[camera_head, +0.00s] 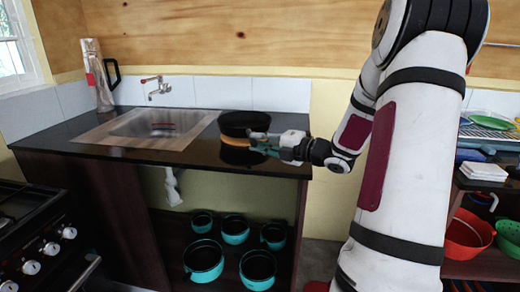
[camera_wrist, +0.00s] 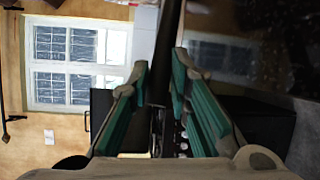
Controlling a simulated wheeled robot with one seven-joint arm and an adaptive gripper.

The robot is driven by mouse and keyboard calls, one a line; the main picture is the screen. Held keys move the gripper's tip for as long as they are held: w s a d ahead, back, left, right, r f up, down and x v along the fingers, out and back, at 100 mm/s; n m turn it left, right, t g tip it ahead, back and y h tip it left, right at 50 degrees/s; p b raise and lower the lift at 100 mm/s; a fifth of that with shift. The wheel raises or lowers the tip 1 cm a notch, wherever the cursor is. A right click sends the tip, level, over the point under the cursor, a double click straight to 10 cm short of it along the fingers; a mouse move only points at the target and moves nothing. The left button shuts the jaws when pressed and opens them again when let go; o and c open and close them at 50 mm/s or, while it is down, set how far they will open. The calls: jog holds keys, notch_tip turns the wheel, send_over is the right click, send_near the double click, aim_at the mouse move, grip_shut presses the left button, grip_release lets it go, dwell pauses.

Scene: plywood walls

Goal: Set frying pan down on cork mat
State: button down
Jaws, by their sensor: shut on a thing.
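A black frying pan (camera_head: 243,121) is at the right part of the dark counter, in the head view. A tan, curved strip that looks like the cork mat (camera_head: 236,141) shows directly below the pan; most of it is hidden. I cannot tell whether pan and mat touch. My gripper (camera_head: 266,143) reaches in from the right, shut on the pan's handle. In the wrist view, the green fingers of my gripper (camera_wrist: 162,85) stand on either side of a dark bar, likely the handle of the frying pan (camera_wrist: 163,50).
A sink (camera_head: 155,128) with a tap (camera_head: 155,87) lies left of the pan. A steel jug (camera_head: 97,78) stands at the back left. Several teal pots (camera_head: 204,260) sit on the shelf below. A stove (camera_head: 40,240) is at lower left. The counter's front edge is close to the pan.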

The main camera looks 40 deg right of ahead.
jog(key=shift+f, duration=0.9)
jog(key=c, duration=1.5)
grip_release()
jog(key=shift+f, duration=0.1)
jog(key=p+v, duration=0.1)
jog(key=v, duration=1.1)
jog(key=w+a+r+m+g+h, duration=0.1)
jog(key=w+r+m+g+h, duration=0.2)
jog(key=w+m+h, duration=0.3)
jog(key=s+a+r+m+g+h, duration=0.1)
jog(key=a+r+m+g+h, duration=0.2)
jog(key=a+m, duration=0.25)
jog(key=s+a+f+m+g+y, duration=0.1)
jog(key=s+a+m+g, duration=0.2)
jog(key=s+a, duration=0.5)
jog(key=s+a+f+m+g+y, duration=0.1)
jog(key=s+a+m+g+y, duration=0.1)
jog(key=s+a, duration=0.7)
jog(key=s+a+f+m+g+y, duration=0.1)
jog(key=s+a+m+g, duration=0.3)
jog(key=s+a, duration=0.5)
jog(key=shift+s+f+m+y, duration=0.35)
jog(key=shift+f+m+y, duration=0.05)
jog(key=shift+m+y, duration=0.35)
